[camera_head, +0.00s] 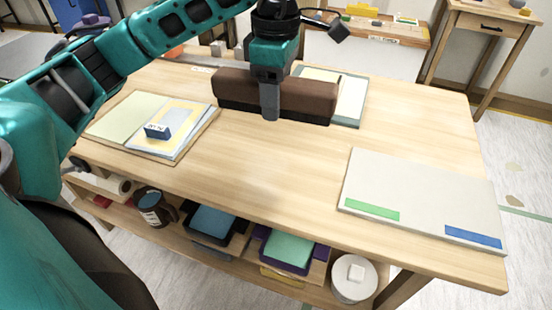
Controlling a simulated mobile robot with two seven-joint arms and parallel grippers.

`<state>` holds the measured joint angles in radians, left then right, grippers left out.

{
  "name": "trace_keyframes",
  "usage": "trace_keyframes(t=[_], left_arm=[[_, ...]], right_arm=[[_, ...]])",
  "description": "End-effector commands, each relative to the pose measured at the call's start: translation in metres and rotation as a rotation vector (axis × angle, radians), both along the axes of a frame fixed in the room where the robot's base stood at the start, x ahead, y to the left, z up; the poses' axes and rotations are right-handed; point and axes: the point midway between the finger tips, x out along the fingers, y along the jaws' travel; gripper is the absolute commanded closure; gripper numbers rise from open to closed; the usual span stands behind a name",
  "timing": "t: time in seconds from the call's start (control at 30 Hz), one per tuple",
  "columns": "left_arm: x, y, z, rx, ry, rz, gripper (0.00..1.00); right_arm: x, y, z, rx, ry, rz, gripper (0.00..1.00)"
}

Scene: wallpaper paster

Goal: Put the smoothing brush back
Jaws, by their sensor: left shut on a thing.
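The smoothing brush (310,94), a long brown block with a dark lower edge, is near the back middle of the wooden table. My left gripper (270,108) comes down over it from above and is shut on its middle, with a grey finger in front of its near face. The brush lies roughly level across the view. I cannot tell whether its lower edge touches the tabletop. My right gripper is not in view.
A pale board (425,195) with green and blue strips lies at the right of the table (260,170). A tray of sheets (118,122) with a small blue block (157,132) is at the left. Another sheet stack (352,100) lies behind the brush. The table's front middle is clear. Containers fill the lower shelf.

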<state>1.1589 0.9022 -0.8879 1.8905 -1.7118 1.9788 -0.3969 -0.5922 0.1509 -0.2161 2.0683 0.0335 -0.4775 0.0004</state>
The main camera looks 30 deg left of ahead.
Motion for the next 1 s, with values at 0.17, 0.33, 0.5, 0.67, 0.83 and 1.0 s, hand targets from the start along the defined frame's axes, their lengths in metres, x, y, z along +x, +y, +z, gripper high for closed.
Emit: trace_keyframes(t=[0.17, 0.33, 0.5, 0.67, 0.83, 1.0], left_arm=[[-0.001, 0.001, -0.052, 0.0, 0.002, 0.0, 0.89], [0.0, 0.001, -0.085, 0.0, 0.0, 0.0, 0.89], [0.0, 0.0, -0.097, 0.0, -0.002, 0.0, 0.89], [0.0, 0.0, -0.114, 0.0, 0.0, -0.001, 0.89], [0.0, 0.0, -0.135, -0.001, -0.001, 0.0, 0.89], [0.0, 0.0, -0.135, -0.001, -0.003, 0.0, 0.89]], right_arm=[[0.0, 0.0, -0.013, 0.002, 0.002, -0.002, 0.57], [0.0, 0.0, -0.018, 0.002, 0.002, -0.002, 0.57], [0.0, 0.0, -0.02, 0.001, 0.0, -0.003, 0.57], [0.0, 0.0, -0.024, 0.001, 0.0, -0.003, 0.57], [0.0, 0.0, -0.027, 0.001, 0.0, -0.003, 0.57], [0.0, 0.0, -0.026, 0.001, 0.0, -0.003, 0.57]])
